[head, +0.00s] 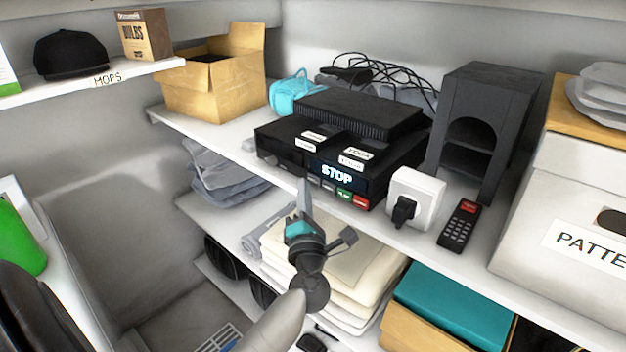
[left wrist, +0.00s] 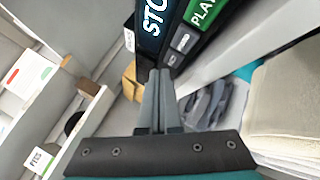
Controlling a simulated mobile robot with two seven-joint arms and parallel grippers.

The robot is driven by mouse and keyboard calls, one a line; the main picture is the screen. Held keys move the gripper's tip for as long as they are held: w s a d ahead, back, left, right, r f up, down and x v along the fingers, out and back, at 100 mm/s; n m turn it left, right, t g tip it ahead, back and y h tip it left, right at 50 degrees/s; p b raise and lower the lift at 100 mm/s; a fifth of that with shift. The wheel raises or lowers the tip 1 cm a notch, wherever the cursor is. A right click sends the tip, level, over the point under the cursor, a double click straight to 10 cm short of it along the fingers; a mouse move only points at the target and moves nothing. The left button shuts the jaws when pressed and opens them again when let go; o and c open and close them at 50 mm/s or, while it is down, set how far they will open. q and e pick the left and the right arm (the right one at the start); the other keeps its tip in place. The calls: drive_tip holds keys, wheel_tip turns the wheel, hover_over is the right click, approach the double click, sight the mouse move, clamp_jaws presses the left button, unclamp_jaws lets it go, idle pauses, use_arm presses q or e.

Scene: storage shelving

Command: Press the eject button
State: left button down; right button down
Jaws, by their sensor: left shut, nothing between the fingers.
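The black player (head: 342,160) sits on the middle shelf with a lit "STOP" display (head: 337,174). Below the display is a row of buttons: grey ones at the left, then a green button (head: 344,194) and a red button (head: 360,202). The left wrist view shows the green "PLAY" button (left wrist: 203,14) and small grey buttons (left wrist: 179,42); I cannot read which is eject. My left gripper (head: 304,185) is shut and empty, in front of the row's left end. Its fingertips (left wrist: 160,73) appear close to the endmost grey button; contact is unclear. My right gripper is out of view.
A cardboard box (head: 212,90) is at the left. Folded cloths (head: 340,255) lie on the shelf below.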

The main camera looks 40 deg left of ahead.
use_arm(q)
drive_tip(key=shift+s, duration=0.15)
drive_tip(key=s, duration=0.1)
drive_tip(key=s+p, duration=0.1)
drive_tip(key=s, duration=0.2)
drive_tip(key=shift+s+a, duration=0.25)
drive_tip(key=shift+s, duration=0.15)
idle(0.6)
